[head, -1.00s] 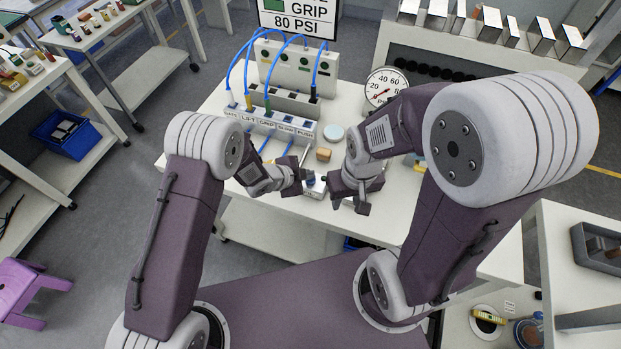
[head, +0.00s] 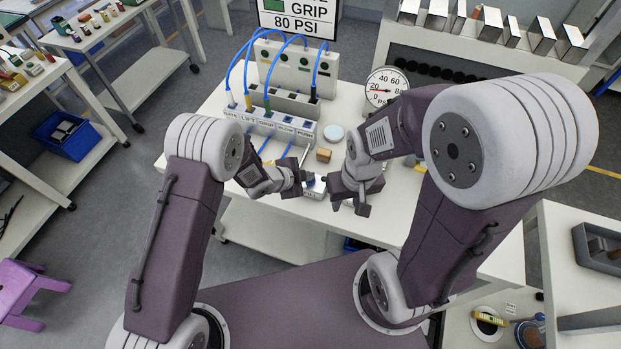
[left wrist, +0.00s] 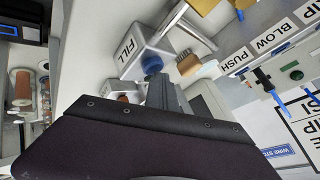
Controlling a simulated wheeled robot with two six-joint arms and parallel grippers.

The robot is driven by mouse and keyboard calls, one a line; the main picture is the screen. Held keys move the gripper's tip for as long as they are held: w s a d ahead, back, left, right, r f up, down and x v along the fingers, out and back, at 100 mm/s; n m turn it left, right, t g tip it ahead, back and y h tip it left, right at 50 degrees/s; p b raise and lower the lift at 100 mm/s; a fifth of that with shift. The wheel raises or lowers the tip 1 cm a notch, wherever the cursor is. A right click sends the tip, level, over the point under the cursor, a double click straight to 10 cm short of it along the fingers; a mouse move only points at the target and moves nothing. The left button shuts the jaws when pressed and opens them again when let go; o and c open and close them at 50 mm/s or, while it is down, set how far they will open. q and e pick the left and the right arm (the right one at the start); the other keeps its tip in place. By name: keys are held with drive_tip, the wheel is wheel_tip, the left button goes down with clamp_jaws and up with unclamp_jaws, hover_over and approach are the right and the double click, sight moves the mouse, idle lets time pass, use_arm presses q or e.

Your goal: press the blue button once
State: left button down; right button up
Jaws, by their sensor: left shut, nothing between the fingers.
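The blue button (left wrist: 152,64) sits on a small pale box labelled FILL (left wrist: 128,50) in the left wrist view. In the head view the blue button (head: 309,180) is small, beside the tip of my left gripper (head: 300,179). My left gripper is shut and empty. In the left wrist view its grey fingers (left wrist: 163,92) point at the button and end close to it; I cannot tell whether they touch. My right gripper (head: 349,206) is just right of the box in the head view; its opening is unclear.
A wooden-handled brush (left wrist: 190,65) lies beside the box. Behind stand a labelled row of blocks (head: 262,127) with blue hoses and a grey valve panel (head: 295,66). A dial gauge (head: 387,87) stands at the right. The white table (head: 225,100) has bare room at its left.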

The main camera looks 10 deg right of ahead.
use_arm(q)
drive_tip(key=shift+r+p, duration=0.55)
drive_tip(key=shift+r, duration=0.3)
wheel_tip(320, 180, up, 5)
drive_tip(key=p, duration=0.4)
idle(0.5)
